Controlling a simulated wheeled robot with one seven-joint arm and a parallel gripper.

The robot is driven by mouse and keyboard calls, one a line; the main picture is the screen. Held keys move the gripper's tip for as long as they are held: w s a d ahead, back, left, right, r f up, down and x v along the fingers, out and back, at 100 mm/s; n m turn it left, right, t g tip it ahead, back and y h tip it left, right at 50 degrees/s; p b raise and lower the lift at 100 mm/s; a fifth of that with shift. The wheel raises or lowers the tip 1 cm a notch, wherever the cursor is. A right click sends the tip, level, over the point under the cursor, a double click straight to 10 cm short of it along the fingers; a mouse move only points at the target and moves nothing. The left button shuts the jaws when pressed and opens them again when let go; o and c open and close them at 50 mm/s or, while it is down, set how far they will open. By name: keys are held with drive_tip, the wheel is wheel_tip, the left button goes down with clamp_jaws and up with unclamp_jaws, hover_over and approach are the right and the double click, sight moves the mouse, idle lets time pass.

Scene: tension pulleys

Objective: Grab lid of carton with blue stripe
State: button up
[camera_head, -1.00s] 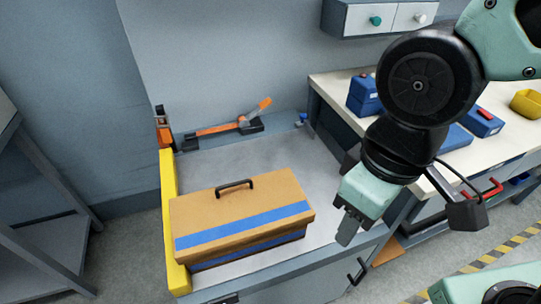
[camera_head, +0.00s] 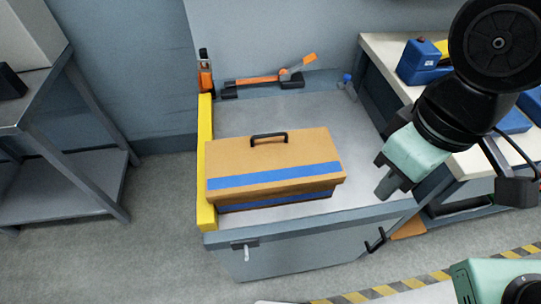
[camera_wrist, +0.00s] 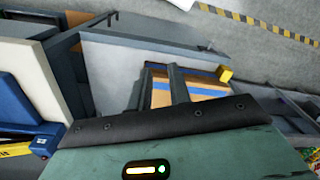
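The brown carton (camera_head: 232,160) sits upright on the grey bench top, with its lid (camera_head: 300,150) on. A blue stripe (camera_head: 280,176) runs along the lid's front, and a dark handle (camera_head: 269,137) stands on top. My gripper (camera_head: 387,184) hangs to the right of the carton, apart from it, and holds nothing. In the wrist view the carton (camera_wrist: 204,92) shows beyond my gripper (camera_wrist: 160,82), partly hidden by the fingers. The two fingers appear spread, with a gap between them.
A yellow bar (camera_head: 206,165) borders the bench's left edge, close to the carton. An orange-and-black tool (camera_head: 262,80) lies at the back. A workbench (camera_head: 385,48) with blue boxes (camera_head: 420,62) stands right. A grey rack (camera_head: 65,150) stands left, with clear floor between.

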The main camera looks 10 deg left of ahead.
drive_tip(key=w+f+n+t+y+p, duration=0.1)
drive_tip(key=w+f+n+y+p, duration=0.1)
drive_tip(key=w+n, duration=0.3)
drive_tip(key=w+f+n+t+y+p, duration=0.1)
drive_tip(key=w+f+n+y+p, duration=0.1)
drive_tip(key=w+f+n+y, duration=0.2)
drive_tip(key=w+a+f+n+t+y+p, duration=0.1)
drive_tip(key=w+f+n+t+y+p, duration=0.1)
drive_tip(key=n, duration=0.6)
drive_tip(key=shift+w+f+y, duration=0.45)
drive_tip(key=shift+w+f, duration=0.15)
drive_tip(key=shift+w, duration=0.35)
drive_tip(key=shift+w+f+y, duration=0.45)
drive_tip(key=shift+w+f, duration=0.15)
drive_tip(key=shift+w, duration=0.35)
drive_tip(key=a+b, duration=0.1)
drive_tip(key=w+a+f+n+y+b, duration=0.1)
drive_tip(key=a+b, duration=0.1)
drive_tip(key=a+t+y+b, duration=0.1)
drive_tip(key=a+b, duration=0.1)
drive_tip(key=shift+w+f+n, duration=0.25)
drive_tip(key=shift+w+n, duration=0.05)
drive_tip(key=shift+w+b, duration=0.2)
drive_tip(key=shift+b, duration=0.95)
drive_tip(key=shift+w+a+f+b, duration=0.15)
drive_tip(key=shift+a+b, duration=0.15)
drive_tip(key=shift+b, duration=0.85)
drive_tip(key=b, duration=0.4)
drive_tip(key=shift+a+f, duration=0.15)
drive_tip(key=shift+a, duration=0.25)
